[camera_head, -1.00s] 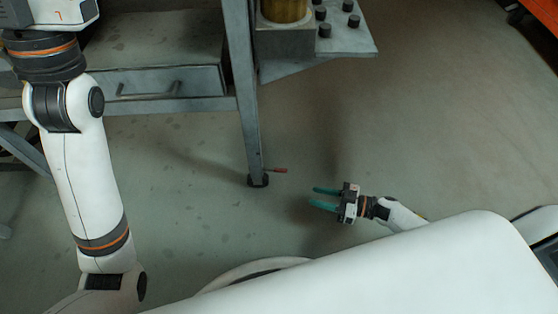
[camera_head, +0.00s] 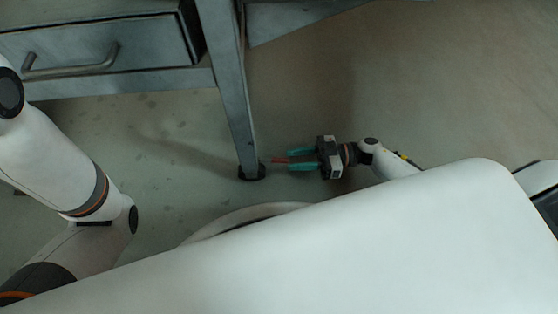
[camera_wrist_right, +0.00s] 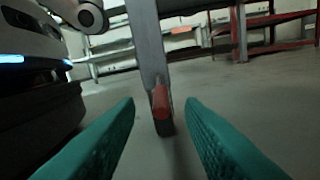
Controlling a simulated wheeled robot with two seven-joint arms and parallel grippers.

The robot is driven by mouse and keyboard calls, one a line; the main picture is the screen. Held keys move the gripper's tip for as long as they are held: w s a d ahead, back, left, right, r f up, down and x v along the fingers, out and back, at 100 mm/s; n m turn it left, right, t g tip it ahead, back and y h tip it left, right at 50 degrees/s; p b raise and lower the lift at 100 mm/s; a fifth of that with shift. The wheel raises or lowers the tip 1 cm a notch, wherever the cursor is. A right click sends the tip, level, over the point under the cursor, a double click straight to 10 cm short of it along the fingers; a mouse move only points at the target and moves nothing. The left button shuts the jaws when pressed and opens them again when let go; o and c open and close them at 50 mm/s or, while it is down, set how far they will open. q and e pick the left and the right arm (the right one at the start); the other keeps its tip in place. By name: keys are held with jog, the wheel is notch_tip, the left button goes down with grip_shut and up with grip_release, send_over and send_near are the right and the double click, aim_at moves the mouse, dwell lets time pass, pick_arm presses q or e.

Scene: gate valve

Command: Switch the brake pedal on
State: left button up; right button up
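The brake pedal is a small red lever (camera_head: 279,160) low on the foot of a grey table leg in the head view. In the right wrist view the red pedal (camera_wrist_right: 160,101) shows end-on, in the gap between the fingers. My right gripper (camera_head: 296,160) is open, with its teal fingers pointing left at the leg and one on either side of the pedal's outer end. The right wrist view shows both teal fingers (camera_wrist_right: 160,118) apart, with nothing gripped. My left arm shows at the left of the head view, but its gripper is out of view.
The grey table leg (camera_head: 231,100) stands directly behind the pedal on a dark foot. A drawer with a handle (camera_head: 75,60) is above left. The floor (camera_head: 440,90) to the right is clear. Shelving with red parts (camera_wrist_right: 265,25) stands farther back.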

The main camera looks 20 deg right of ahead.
aim_at(279, 159)
jog(key=b+x, duration=0.1)
jog(key=x, duration=0.3)
jog(key=shift+f+b, duration=0.15)
jog(key=shift+b, duration=0.25)
jog(key=shift+w+a, duration=0.15)
jog(key=shift+a, duration=0.35)
grip_shut()
